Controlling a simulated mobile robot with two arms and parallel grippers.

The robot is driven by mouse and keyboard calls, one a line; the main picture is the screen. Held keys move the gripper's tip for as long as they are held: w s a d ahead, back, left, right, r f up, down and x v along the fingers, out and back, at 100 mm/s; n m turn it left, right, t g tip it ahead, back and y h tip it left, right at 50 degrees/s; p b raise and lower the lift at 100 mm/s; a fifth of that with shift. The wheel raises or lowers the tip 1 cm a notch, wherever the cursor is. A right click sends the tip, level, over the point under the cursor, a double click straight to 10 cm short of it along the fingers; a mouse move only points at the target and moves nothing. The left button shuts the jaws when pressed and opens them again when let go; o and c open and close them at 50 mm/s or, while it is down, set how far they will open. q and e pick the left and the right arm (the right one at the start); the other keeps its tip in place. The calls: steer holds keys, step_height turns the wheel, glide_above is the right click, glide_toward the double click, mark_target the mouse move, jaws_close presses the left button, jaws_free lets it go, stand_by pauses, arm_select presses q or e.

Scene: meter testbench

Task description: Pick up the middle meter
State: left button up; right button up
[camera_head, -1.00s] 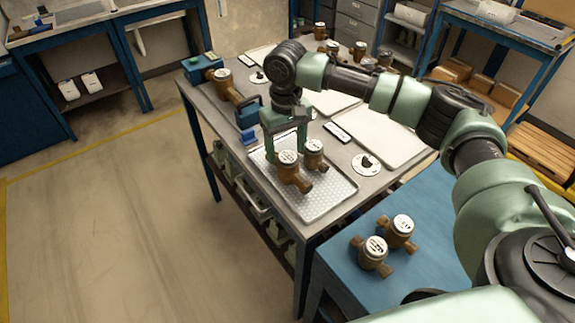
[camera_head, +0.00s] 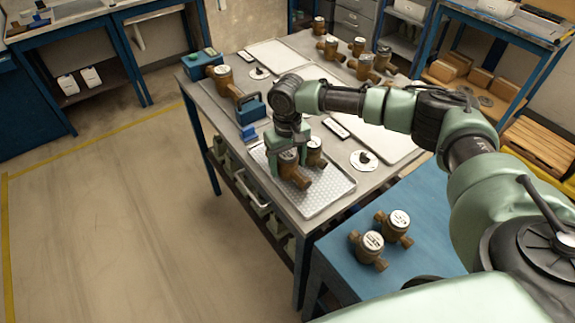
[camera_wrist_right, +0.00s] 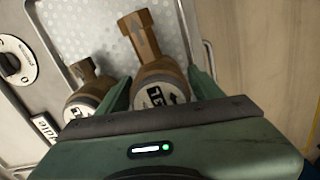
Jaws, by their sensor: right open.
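Two brass meters with white round dials lie on the perforated metal tray (camera_head: 330,192). My right gripper (camera_head: 288,163) is lowered over the front-left meter (camera_head: 297,181), its fingers apart on either side of that meter. In the right wrist view the open fingers (camera_wrist_right: 163,88) straddle the same meter (camera_wrist_right: 158,72), near its dial. The other tray meter (camera_head: 315,147) is close beside it, on the left in the wrist view (camera_wrist_right: 85,94), just outside a finger. Whether the fingers touch the meter cannot be told. My left gripper is not in view.
Two more meters (camera_head: 368,250) (camera_head: 398,228) stand on the blue bench (camera_head: 425,265). Another meter (camera_head: 222,78) is at the table's left end, and several stand at its far end. A blue device (camera_head: 249,110) and a round plate (camera_head: 363,161) flank the tray.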

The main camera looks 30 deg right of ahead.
steer(key=c, duration=1.4)
arm_select(q)
steer(key=shift+s+d, duration=0.15)
steer(key=shift+s, duration=0.15)
arm_select(e)
steer(key=shift+w+r, duration=0.1)
jaws_close()
arm_select(q)
steer(key=shift+f, duration=0.1)
arm_select(e)
steer(key=shift+r, duration=0.1)
